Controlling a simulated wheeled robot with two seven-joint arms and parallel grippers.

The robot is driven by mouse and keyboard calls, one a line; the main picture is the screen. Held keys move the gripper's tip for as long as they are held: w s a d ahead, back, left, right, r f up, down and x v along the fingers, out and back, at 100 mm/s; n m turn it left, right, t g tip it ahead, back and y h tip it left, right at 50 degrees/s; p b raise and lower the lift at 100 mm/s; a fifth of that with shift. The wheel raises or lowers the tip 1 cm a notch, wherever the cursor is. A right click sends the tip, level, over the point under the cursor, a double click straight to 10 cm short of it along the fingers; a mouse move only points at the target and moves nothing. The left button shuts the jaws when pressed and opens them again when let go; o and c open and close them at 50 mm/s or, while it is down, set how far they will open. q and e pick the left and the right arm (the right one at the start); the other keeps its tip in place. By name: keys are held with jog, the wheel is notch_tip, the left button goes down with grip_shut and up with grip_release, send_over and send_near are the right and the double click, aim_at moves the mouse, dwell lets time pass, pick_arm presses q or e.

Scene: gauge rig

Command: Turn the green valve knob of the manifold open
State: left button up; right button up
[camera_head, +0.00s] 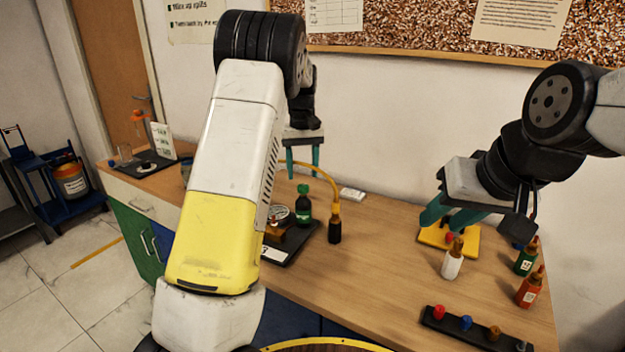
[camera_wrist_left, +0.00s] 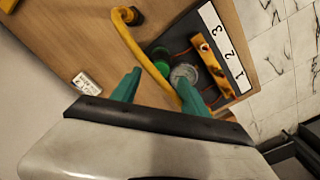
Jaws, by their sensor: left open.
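The manifold is an orange bar on a black base with a white strip numbered 1, 2, 3. In the left wrist view the bar (camera_wrist_left: 212,66) lies right of a round gauge (camera_wrist_left: 185,73); in the head view my left arm partly hides the manifold (camera_head: 290,237). My right gripper (camera_head: 450,215) is open, over a yellow block.
A yellow hose (camera_wrist_left: 140,50) arches from a dark bottle (camera_head: 335,228) close to my left fingers. The yellow block (camera_head: 461,245), a white bottle (camera_head: 453,262), green and red bottles (camera_head: 530,290) and a black rail (camera_head: 450,322) stand right. The table middle is clear.

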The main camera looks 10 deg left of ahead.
aim_at(303, 185)
pick_arm(q)
jog(key=shift+f, duration=2.15)
